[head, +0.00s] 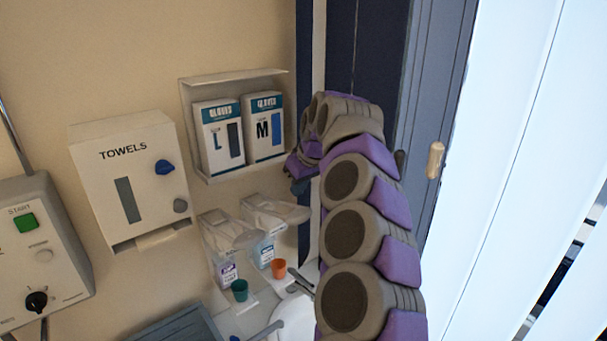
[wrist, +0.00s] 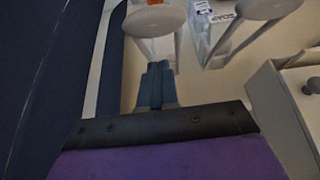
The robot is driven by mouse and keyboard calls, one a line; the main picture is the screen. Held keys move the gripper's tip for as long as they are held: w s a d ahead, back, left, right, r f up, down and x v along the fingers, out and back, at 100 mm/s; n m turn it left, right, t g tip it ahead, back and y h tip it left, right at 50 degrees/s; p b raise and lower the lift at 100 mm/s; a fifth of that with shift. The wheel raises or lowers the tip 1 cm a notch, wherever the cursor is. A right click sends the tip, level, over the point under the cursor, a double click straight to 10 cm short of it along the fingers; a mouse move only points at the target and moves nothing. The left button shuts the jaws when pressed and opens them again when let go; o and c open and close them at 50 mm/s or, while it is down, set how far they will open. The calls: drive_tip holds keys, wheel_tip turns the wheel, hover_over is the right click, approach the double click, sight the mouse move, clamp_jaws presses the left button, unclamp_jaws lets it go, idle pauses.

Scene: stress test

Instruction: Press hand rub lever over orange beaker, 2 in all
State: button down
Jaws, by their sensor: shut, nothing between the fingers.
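The hand rub dispenser (head: 262,247), with a blue label, hangs on the wall in the head view. Its pale lever (head: 284,212) juts out above the orange beaker (head: 279,268). In the wrist view, this lever (wrist: 155,21) is at the top with a sliver of the orange beaker (wrist: 154,2) behind it. My gripper (head: 300,187) is above and slightly right of the lever, apart from it in the head view. In the wrist view, the fingers of my gripper (wrist: 157,72) are shut and empty, pointing toward the lever. The gap between them is hard to judge.
A soap dispenser (head: 224,268) with a purple label hangs to the left, above a green beaker (head: 239,290). A towel dispenser (head: 130,180) and a glove box rack (head: 235,75) are on the wall. A dark blue panel (head: 350,50) stands close behind my arm.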

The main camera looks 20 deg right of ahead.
sight(301, 215)
drive_tip(key=f, duration=0.3)
drive_tip(key=shift+s+f, duration=0.15)
drive_tip(key=shift+s, duration=0.1)
drive_tip(key=shift+s+d+f, duration=0.1)
drive_tip(key=shift+d+f, duration=0.15)
drive_tip(key=shift+f, duration=0.5)
